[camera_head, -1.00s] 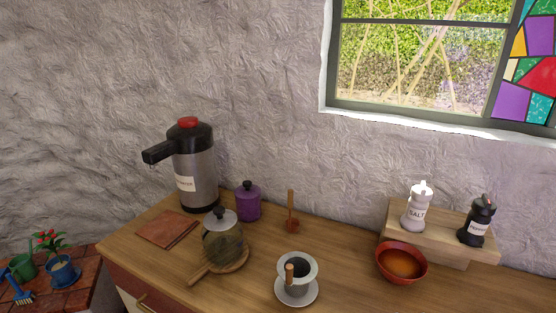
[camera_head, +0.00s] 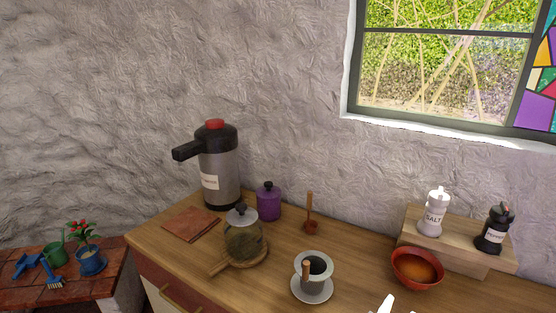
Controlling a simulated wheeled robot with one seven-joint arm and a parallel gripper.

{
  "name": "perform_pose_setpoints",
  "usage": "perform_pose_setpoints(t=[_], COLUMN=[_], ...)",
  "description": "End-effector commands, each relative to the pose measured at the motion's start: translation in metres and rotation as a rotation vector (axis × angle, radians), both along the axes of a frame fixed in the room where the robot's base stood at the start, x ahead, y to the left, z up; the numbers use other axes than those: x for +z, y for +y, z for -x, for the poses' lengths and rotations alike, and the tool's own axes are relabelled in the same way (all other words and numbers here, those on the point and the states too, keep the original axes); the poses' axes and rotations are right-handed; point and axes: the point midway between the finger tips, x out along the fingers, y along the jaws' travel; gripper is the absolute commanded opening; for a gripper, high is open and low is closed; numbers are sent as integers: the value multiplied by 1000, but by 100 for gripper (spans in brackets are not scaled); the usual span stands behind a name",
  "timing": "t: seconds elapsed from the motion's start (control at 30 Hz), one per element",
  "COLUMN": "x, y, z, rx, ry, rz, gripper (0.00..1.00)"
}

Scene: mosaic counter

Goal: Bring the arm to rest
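A small white piece of what looks like my arm or gripper (camera_head: 387,304) pokes up at the bottom edge, right of the middle. It is in front of the wooden counter (camera_head: 285,270). Most of it is cut off by the frame, so its fingers and anything between them cannot be made out.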

Motion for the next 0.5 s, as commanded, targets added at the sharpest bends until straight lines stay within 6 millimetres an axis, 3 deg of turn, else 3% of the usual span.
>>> perform_pose_setpoints(t=[0.17, 0.3, 0.5], x=[-18, -31, -31], y=[37, 68, 91], z=[8, 42, 108], rx=[321, 565, 758], ry=[44, 30, -41], rz=[137, 248, 348], gripper=[36, 36, 36])
